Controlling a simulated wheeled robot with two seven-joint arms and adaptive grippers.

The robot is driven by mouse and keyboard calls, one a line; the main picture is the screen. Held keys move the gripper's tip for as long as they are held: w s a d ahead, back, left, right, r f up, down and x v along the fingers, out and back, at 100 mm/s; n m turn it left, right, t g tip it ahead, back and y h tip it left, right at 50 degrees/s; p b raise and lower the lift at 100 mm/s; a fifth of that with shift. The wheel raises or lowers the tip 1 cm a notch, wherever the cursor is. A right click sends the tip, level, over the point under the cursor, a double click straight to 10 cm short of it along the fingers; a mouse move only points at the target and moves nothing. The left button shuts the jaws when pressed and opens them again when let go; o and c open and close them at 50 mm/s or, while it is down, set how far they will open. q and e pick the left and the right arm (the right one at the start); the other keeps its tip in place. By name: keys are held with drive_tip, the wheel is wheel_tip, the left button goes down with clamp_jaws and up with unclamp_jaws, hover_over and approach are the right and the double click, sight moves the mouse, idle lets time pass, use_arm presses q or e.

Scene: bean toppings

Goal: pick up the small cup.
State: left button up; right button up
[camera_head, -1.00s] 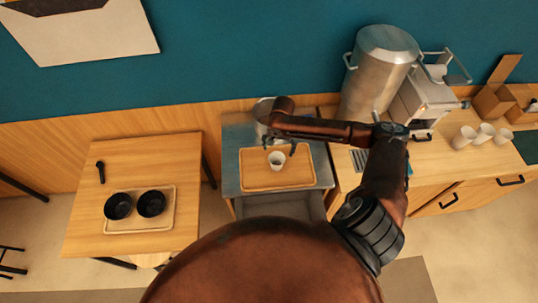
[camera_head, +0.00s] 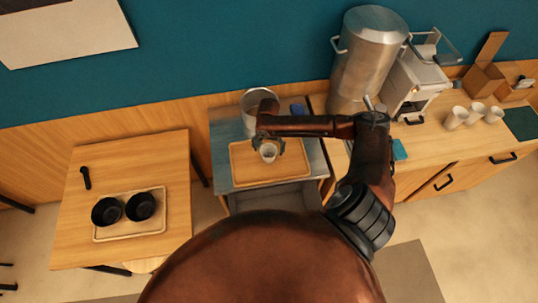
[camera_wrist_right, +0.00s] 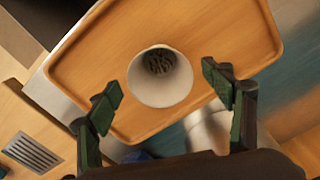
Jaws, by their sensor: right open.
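The small white cup (camera_head: 268,156) stands on a wooden tray (camera_head: 242,179) on the grey stand in the middle. In the right wrist view the cup (camera_wrist_right: 158,93) shows its open mouth, with dark bean-like bits inside. My right gripper (camera_head: 269,147) is above the cup, partly covering it in the head view. In the right wrist view its two green-padded fingers (camera_wrist_right: 161,79) are spread wide, one on either side of the cup, with gaps between. Nothing is held. My left gripper is not in view.
A metal pot (camera_head: 250,120) stands behind the tray. A tall steel container (camera_head: 367,60) and a machine (camera_head: 418,85) stand to the right. Several white cups (camera_head: 475,112) are on the right counter. Two black bowls (camera_head: 107,211) sit on the left table. The tray is clear around the cup.

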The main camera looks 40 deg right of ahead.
sight(269, 152)
drive_tip(key=shift+d+f, duration=0.1)
drive_tip(key=shift+f, duration=1.7)
drive_tip(key=shift+c, duration=0.7)
drive_tip(key=c, duration=0.7)
drive_tip(key=shift+c, duration=0.2)
